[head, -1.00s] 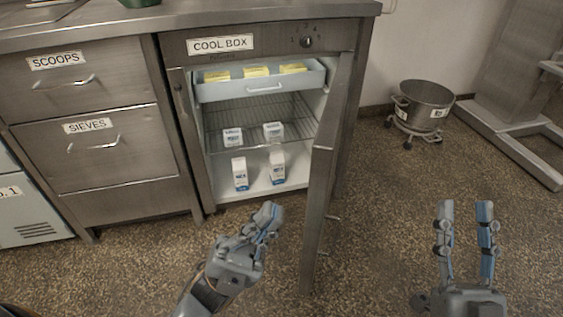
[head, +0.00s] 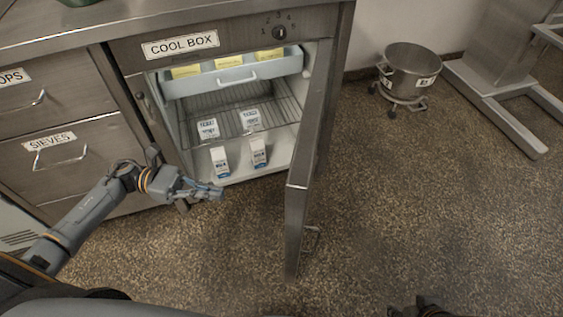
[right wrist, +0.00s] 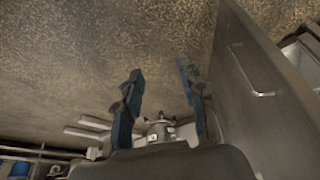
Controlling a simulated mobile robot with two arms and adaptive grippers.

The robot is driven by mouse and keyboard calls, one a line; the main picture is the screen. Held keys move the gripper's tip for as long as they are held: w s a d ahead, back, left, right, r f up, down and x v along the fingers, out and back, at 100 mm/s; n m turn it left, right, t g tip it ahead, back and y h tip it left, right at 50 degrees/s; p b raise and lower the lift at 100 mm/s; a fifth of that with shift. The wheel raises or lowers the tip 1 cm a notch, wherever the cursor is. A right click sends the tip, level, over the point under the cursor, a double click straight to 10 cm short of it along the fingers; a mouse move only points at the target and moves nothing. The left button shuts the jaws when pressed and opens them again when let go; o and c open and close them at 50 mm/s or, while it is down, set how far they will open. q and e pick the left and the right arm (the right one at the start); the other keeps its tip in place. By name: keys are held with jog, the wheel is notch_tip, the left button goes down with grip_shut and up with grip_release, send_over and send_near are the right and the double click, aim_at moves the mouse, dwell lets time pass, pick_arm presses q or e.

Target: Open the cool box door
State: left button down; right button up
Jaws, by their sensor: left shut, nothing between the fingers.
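The cool box (head: 240,20) has its door (head: 300,190) standing wide open, swung out toward me at the right of the opening. The door's handle (head: 312,240) is on its outer right side. The door also shows at the right of the right wrist view (right wrist: 262,100), with its handle (right wrist: 250,75). My left gripper (head: 217,192) is shut and empty, in front of the opening's lower left, apart from the door. My right gripper (right wrist: 157,75) is open and empty, beside the door's outer face; only a bit of that arm shows at the head view's bottom edge.
Inside are a drawer (head: 235,73) with yellow packs, a wire shelf and several cartons (head: 220,160). Drawers marked scoops and sieves (head: 75,160) are at left. A wheeled pot (head: 410,72) stands at the back right. The floor right of the door is clear.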

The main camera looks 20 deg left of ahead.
pick_arm(q)
jog(key=w+d+p, duration=0.1)
jog(key=d, duration=1.2)
jog(key=shift+d, duration=0.25)
pick_arm(e)
jog(key=shift+w+f, duration=0.1)
jog(key=shift+f, duration=0.6)
pick_arm(q)
jog(key=shift+r, duration=0.1)
